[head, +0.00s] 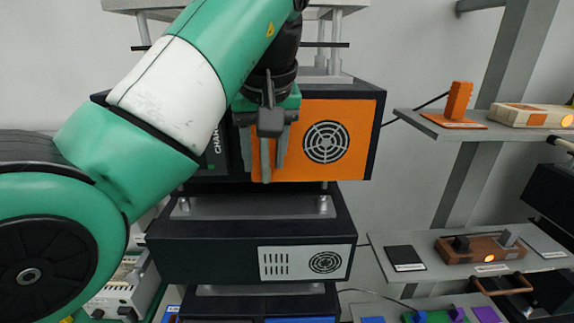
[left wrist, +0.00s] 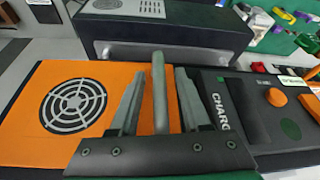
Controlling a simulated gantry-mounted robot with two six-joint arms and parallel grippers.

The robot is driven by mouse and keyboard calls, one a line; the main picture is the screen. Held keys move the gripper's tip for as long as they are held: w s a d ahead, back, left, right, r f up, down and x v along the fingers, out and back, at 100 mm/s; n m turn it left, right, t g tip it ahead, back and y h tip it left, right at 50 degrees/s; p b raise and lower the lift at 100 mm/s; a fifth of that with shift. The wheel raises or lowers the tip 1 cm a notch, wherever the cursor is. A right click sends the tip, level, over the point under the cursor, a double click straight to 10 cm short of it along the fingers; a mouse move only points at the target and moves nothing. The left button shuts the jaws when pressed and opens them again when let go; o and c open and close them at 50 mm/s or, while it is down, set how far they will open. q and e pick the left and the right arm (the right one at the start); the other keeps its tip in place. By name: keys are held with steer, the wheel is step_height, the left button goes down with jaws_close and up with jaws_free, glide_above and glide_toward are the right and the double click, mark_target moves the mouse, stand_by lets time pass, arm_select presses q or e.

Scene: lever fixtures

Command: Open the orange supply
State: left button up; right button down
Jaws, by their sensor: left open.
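The orange supply (head: 345,110) is a dark box with an orange front panel and a round grey fan grille. The panel also fills the left of the left wrist view (left wrist: 35,130). My left gripper (head: 263,168) is in front of the panel's left part, with its fingers (left wrist: 158,100) open. A grey upright bar (left wrist: 159,85), apparently a handle, stands between the fingers. I cannot tell whether they touch it. My arm hides the supply's upper left. My right gripper is not in view.
Below is a dark unit with a grey panel (head: 305,261), then one with a blue panel (head: 300,320). Shelves at the right hold an orange lever block (head: 459,100), a beige box (head: 530,115) and a brown fixture (head: 480,250). An orange knob (left wrist: 276,97) is right of the "CHARG" lettering.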

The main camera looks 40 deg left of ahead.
arm_select(q)
jaws_close()
stand_by(1.4)
